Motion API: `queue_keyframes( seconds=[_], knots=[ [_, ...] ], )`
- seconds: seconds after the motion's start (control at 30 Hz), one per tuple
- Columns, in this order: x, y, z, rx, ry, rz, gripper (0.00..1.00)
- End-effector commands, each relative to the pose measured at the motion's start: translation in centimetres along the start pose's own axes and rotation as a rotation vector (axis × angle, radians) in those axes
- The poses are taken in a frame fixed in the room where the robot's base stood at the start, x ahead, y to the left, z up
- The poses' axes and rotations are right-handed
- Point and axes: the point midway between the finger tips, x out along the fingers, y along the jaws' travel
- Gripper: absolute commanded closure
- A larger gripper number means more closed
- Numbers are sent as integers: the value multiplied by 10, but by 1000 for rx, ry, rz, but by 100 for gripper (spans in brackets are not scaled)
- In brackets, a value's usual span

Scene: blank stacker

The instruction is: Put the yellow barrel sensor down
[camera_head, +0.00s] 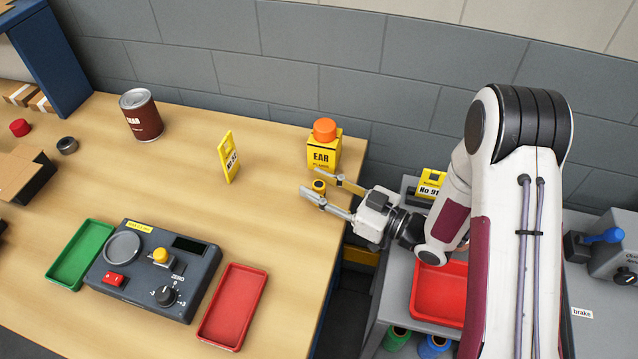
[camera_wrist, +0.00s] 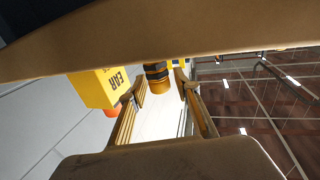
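The yellow barrel sensor (camera_head: 319,187) is a small yellow cylinder with dark bands. It appears to stand upright on the wooden table near its right edge, in front of the yellow EAR box. My gripper (camera_head: 311,181) reaches in low from the right, with one finger on each side of the sensor. In the wrist view, which is upside down, the sensor (camera_wrist: 158,78) shows between the fingertips of my gripper (camera_wrist: 160,88). The fingers look open, with a narrow gap on each side of it. Its base meets the table edge band in that view.
The EAR box (camera_head: 324,151) with an orange top stands just behind my gripper. A yellow sign (camera_head: 229,157) stands to the left. A red tray (camera_head: 232,306), a grey control box (camera_head: 152,270) and a green tray (camera_head: 80,254) lie in front. The table between sign and control box is clear.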

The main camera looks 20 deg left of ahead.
Motion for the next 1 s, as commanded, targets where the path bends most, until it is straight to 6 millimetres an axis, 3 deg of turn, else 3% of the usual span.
queue_keyframes(
  seconds=[0.57, 1.0],
  knots=[
    [-7, 1, 0, 0, -1, 2, 64],
    [-50, -1, -2, 0, 0, 3, 64]
  ],
)
